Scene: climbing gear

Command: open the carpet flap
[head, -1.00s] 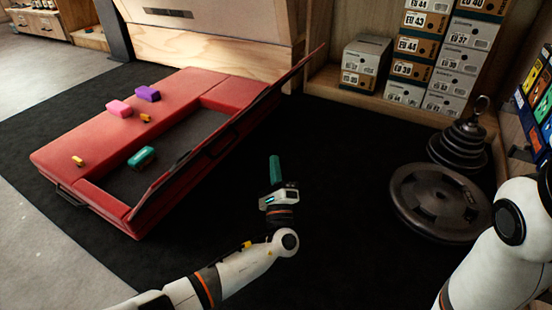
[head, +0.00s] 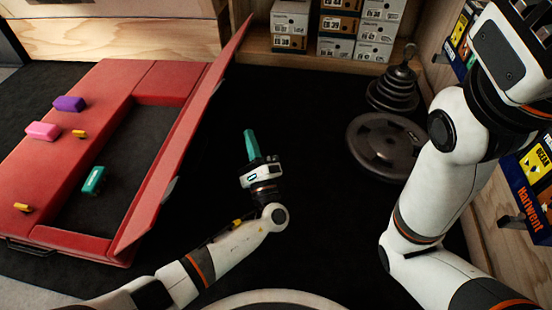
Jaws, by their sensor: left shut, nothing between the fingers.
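The red crash pad (head: 82,160) lies on the dark floor at the left, with a long dark recess in its upper face. Its flap (head: 180,150), a long thin red panel, stands raised and tilted along the pad's right side, leaving the recess uncovered. My left gripper (head: 251,145), with teal fingers, is shut and empty. It is right of the flap and apart from it, over the dark floor.
Pink (head: 43,131), purple (head: 69,104) and teal (head: 93,180) blocks and small yellow pieces lie on or in the pad. Weight plates (head: 385,146) stand at the back right, before shoe boxes (head: 340,25). Dark floor between pad and plates is clear.

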